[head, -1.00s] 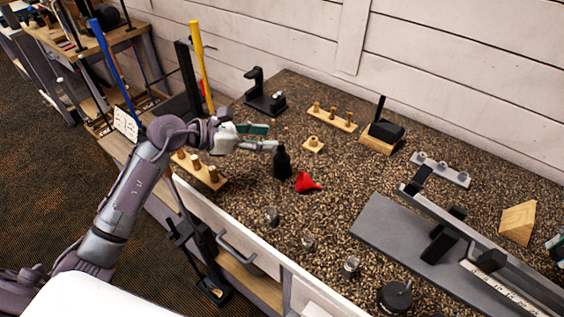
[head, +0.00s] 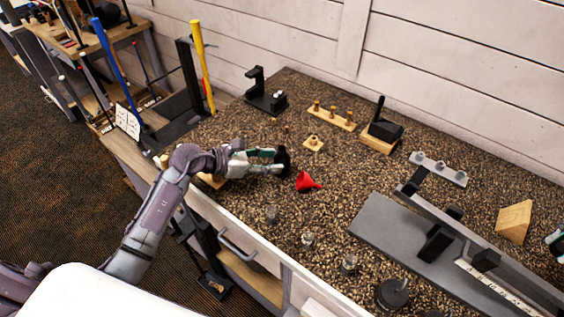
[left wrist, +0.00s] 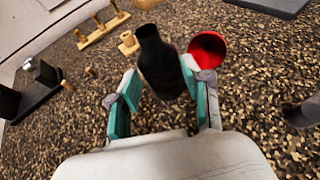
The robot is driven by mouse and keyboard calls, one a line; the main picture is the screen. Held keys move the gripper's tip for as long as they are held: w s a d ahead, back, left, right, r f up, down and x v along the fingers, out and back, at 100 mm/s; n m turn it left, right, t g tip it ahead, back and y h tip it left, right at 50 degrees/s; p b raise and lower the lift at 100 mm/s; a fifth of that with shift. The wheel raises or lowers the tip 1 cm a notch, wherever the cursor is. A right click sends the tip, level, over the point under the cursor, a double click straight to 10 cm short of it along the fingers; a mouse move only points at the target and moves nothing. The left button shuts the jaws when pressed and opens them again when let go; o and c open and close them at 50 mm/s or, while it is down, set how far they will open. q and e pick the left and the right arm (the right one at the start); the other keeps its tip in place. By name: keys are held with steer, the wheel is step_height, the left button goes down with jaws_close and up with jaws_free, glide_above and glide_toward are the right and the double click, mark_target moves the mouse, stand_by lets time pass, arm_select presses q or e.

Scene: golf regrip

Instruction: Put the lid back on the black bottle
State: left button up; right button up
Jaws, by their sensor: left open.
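The black bottle (head: 284,156) stands upright on the speckled bench, partly hidden by my left gripper (head: 276,161) in the head view. In the left wrist view the bottle (left wrist: 160,65) stands between the two teal fingers of my left gripper (left wrist: 160,84). These fingers are open, one on each side of it. I cannot tell whether either finger touches it. I cannot make out a lid for certain. A small brown piece (head: 286,128) lies behind the bottle, too small to identify. Part of my right gripper (head: 555,241) shows at the right edge.
A red funnel (head: 308,181) lies close to the bottle's right. Several small clear cups (head: 308,239) stand along the front. Wooden peg blocks (head: 335,117) and a black stand (head: 264,95) are behind. A long grey fixture (head: 390,226) fills the right side.

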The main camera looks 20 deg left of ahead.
arm_select(q)
steer(key=shift+w+d, duration=0.25)
steer(key=shift+d, duration=0.1)
arm_select(e)
steer(key=shift+r, duration=0.25)
arm_select(q)
steer(key=p+x, duration=0.2)
steer(key=x, duration=0.3)
steer(key=shift+w+d+f, duration=0.1)
steer(key=shift+w+d, duration=0.05)
arm_select(e)
steer(key=shift+r, duration=0.65)
arm_select(q)
jaws_close()
